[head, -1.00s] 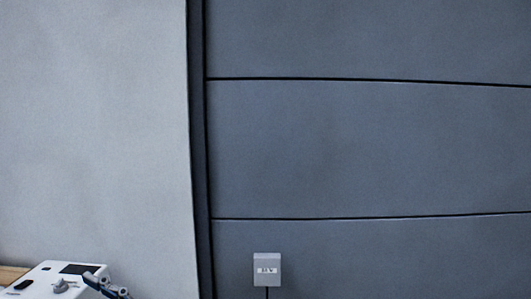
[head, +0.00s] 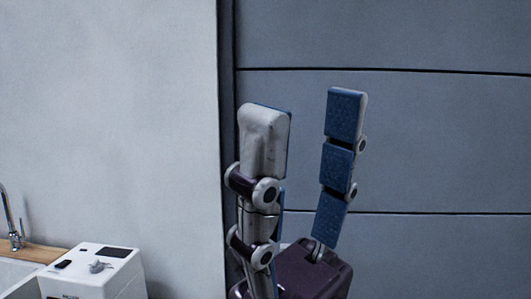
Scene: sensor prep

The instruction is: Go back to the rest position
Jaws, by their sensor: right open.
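My right gripper (head: 306,112) stands upright in the middle of the head view, its fingers pointing up. Its two fingers, grey with blue pads, are well apart with nothing between them. Its dark purple palm shows at the bottom edge. My left gripper is not in view.
A white device (head: 92,272) with a dark panel and a small grey knob stands at the lower left. Behind it are a wooden counter (head: 35,252) and a tap (head: 12,218). Pale wall (head: 110,110) and dark panelled wall (head: 430,140) fill the background.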

